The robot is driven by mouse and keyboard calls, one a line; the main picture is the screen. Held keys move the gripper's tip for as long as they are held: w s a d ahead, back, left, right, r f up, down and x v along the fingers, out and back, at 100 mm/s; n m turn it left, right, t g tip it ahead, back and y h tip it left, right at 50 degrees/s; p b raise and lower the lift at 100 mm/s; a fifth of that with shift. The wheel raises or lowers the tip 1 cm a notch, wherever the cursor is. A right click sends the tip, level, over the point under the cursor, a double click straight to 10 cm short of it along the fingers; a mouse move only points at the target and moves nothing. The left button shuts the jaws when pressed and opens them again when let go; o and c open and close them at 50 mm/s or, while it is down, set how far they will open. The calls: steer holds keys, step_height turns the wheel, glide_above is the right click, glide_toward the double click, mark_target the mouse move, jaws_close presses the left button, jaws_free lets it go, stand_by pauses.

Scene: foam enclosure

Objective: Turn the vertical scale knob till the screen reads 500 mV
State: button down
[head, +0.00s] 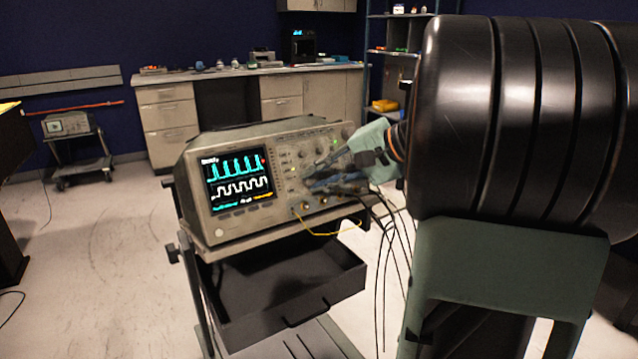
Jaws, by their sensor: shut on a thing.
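The oscilloscope (225,143) stands on a cart, its front panel facing me at an angle. Its lit screen (238,180) shows a cyan trace above a white trace, with small cyan and yellow text along the bottom edge. That text is too small to read, so I cannot tell the mV value. My gripper (312,177) reaches in from the right, its fingers at the panel just right of the screen. It is shut on a knob there. The fingers hide that knob, and I cannot tell its label.
A yellow cable (322,233) and several dark cables hang from the panel's lower right. An open black drawer (280,290) juts out below the oscilloscope. My arm fills the right side.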

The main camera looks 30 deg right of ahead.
steer(key=shift+r+n+g+h+b, duration=0.1)
steer(key=shift+n+g+h+b, duration=0.25)
steer(key=shift+n, duration=0.65)
steer(key=c, duration=1.8)
jaws_free()
steer(key=shift+c, duration=0.2)
steer(key=v, duration=1.2)
steer(key=shift+a, duration=0.1)
